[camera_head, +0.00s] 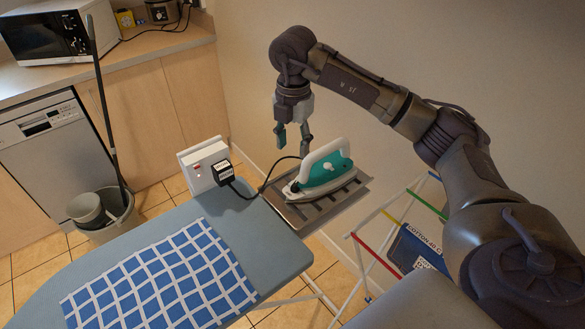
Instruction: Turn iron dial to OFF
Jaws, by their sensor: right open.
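The iron (321,170) is white and teal and sits on a metal rest (330,205) at the right end of the ironing board. Its dial cannot be made out at this size. My right gripper (292,150) points down just behind and left of the iron's handle, its fingers apart. I cannot tell whether a finger touches the iron. My left gripper is not in view.
The ironing board (150,235) carries a blue and white checked cloth (165,280). A white socket box (204,165) with a black plug (224,171) and cord stands at its back edge. A drying rack (362,262) stands at right; a bucket (110,215) with a mop is at left.

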